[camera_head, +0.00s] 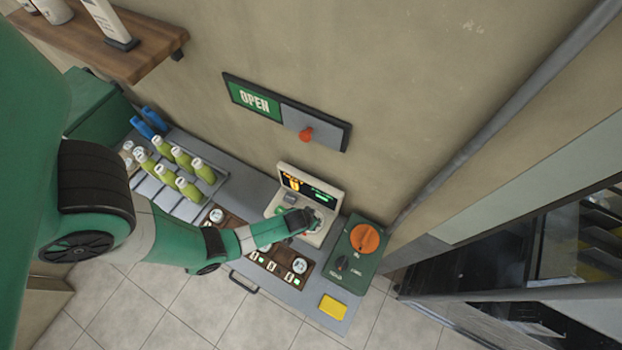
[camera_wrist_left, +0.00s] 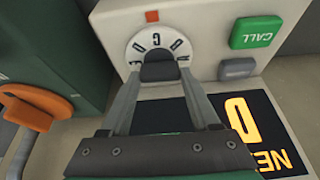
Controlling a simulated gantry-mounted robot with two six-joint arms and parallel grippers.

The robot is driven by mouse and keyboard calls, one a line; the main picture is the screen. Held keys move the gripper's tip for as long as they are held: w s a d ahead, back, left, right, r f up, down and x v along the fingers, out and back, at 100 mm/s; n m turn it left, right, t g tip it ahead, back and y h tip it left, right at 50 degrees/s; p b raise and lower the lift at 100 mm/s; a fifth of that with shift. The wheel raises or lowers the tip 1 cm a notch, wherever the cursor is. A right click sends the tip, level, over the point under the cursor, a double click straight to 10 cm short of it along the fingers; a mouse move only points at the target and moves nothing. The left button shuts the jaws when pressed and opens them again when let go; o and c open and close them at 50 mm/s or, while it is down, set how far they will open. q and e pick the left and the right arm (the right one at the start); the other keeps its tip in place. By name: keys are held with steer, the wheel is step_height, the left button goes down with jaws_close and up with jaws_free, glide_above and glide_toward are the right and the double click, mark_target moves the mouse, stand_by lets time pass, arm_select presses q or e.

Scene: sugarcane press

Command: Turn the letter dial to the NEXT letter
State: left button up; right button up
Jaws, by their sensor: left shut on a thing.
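The letter dial (camera_wrist_left: 143,48) is a white disc with black letters around its rim, on the front of a beige console (camera_wrist_left: 112,30). Its dark knob (camera_wrist_left: 160,70) sits between the two fingers of my left gripper (camera_wrist_left: 161,84), which is shut on it. The console (camera_head: 277,207) also shows in the head view, with my left gripper (camera_head: 305,220) in front of it. There the dial is mostly hidden by the gripper. The console's black screen (camera_wrist_left: 265,125) shows large orange characters, upside down in the wrist view. My right gripper is not in view.
A green CALL button (camera_wrist_left: 256,32) and a grey button (camera_wrist_left: 237,69) sit beside the dial. A green box (camera_head: 340,268) with an orange knob (camera_head: 364,238) stands right of the console. Several bottles (camera_head: 188,190) stand on the left. A yellow sponge-like block (camera_head: 332,307) lies in front.

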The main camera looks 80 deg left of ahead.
arm_select(q)
steer(key=m+h+p, duration=0.1)
steer(key=m, duration=0.2)
steer(key=shift+s+a+m+t, duration=0.1)
steer(key=shift+m+t, duration=0.3)
steer(key=shift+a+m+h, duration=0.1)
steer(key=shift+m+h, duration=0.4)
steer(key=shift+m, duration=0.6)
steer(key=shift+m+t+h, duration=0.3)
steer(key=shift+m+h, duration=0.2)
steer(key=shift+m, duration=0.6)
steer(key=o, duration=1.4)
steer(key=shift+c, duration=0.2)
